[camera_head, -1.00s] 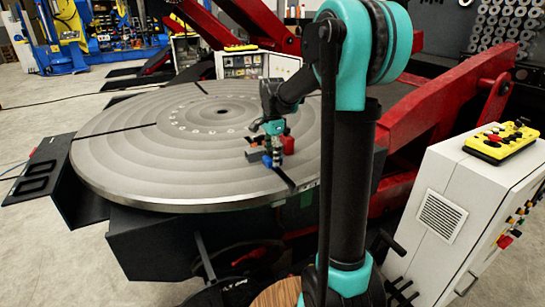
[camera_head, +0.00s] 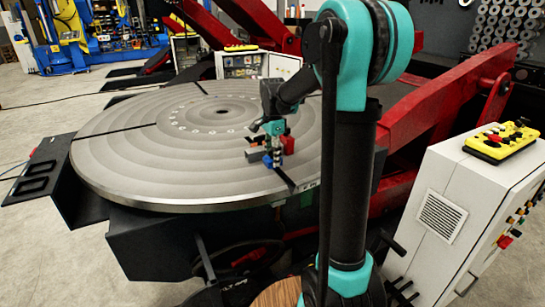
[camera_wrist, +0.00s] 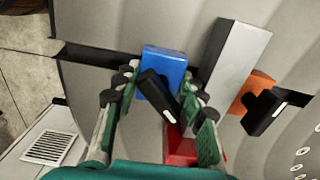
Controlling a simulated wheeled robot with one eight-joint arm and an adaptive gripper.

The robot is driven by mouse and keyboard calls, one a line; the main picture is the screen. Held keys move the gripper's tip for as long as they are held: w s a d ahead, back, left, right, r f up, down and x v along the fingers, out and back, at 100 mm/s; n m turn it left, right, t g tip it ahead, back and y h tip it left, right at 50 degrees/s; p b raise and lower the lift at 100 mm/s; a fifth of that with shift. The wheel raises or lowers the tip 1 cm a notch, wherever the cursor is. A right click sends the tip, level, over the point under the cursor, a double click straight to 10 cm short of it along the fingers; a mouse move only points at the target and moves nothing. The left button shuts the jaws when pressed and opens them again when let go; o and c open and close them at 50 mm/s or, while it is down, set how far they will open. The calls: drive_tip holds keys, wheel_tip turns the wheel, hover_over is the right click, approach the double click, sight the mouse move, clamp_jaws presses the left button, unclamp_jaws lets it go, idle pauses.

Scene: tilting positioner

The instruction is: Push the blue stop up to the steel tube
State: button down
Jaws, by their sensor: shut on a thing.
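The blue stop (camera_wrist: 165,62) stands on the round slotted table, beside the dark slot. It also shows in the head view (camera_head: 268,161). A black lever (camera_wrist: 157,92) lies at its near side. My gripper (camera_wrist: 157,82) is shut on the blue stop, with one finger on each side. The grey steel tube (camera_wrist: 237,55) lies right of the stop in the wrist view, with a narrow gap between them. A red block (camera_wrist: 180,148) sits between my fingers' bases, partly hidden by them. An orange block (camera_wrist: 252,90) touches the tube's far side.
A second black lever (camera_wrist: 277,111) sticks out by the orange block. The large round table (camera_head: 150,165) is otherwise mostly clear. Red positioner arms (camera_head: 440,115) rise at the right. A white cabinet (camera_head: 480,200) with a yellow control box (camera_head: 500,142) stands at the right.

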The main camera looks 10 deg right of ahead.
drive_tip(key=shift+w+a, duration=0.1)
drive_tip(key=shift+w, duration=0.25)
drive_tip(key=shift+s, duration=0.35)
idle(1.8)
drive_tip(key=shift+w, duration=0.3)
idle(0.4)
drive_tip(key=shift+s, duration=0.3)
idle(1.3)
drive_tip(key=c, duration=0.8)
unclamp_jaws()
drive_tip(key=o, duration=0.5)
